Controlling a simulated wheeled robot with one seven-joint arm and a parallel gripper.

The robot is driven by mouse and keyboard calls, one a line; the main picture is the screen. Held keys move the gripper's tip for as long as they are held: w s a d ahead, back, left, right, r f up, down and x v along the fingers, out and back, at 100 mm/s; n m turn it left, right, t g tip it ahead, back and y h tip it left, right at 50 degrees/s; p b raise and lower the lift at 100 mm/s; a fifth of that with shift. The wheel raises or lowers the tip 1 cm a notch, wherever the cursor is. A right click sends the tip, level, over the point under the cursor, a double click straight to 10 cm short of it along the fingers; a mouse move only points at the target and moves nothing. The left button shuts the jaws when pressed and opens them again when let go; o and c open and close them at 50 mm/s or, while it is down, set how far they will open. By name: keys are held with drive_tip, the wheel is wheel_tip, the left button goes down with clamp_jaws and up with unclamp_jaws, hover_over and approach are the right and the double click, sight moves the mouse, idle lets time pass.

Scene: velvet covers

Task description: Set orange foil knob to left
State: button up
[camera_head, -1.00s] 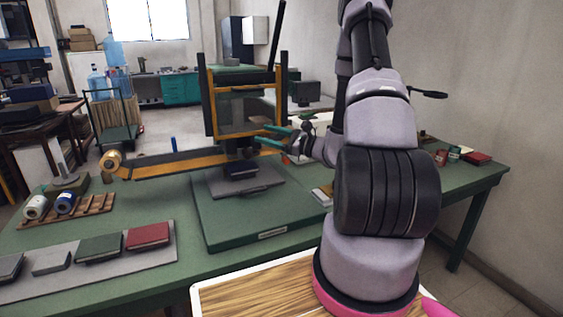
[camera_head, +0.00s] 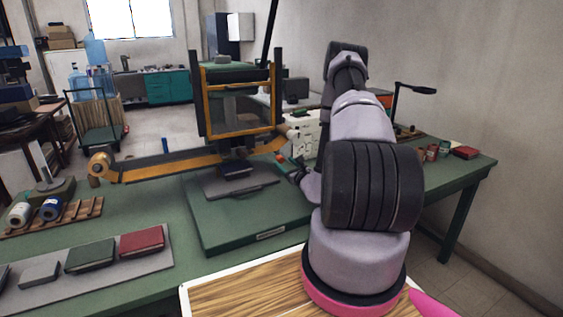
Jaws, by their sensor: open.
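A stamping press (camera_head: 237,100) with an orange-yellow frame stands on a green base on the bench. An orange arm (camera_head: 170,165) reaches left from it to a gold foil roll (camera_head: 101,165). A white box with small dark marks (camera_head: 304,128) stands just right of the press, partly hidden by my arm. A small orange patch (camera_head: 384,98) shows behind my arm; I cannot tell whether it is the foil knob. My gripper (camera_head: 284,163) is low at the right side of the press, apart from the white box in the picture. Its fingers are small and partly hidden; it is open and seems empty.
Velvet-like covers in green (camera_head: 90,254) and red (camera_head: 142,241) lie on a grey board at the front left. Thread spools (camera_head: 50,208) sit on a wooden rack. A black lamp (camera_head: 413,88) and small boxes stand at the right. The bench's front left middle is clear.

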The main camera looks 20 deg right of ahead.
sight(282, 161)
drive_tip(key=shift+w+a, duration=0.1)
drive_tip(key=shift+w, duration=1.6)
clamp_jaws()
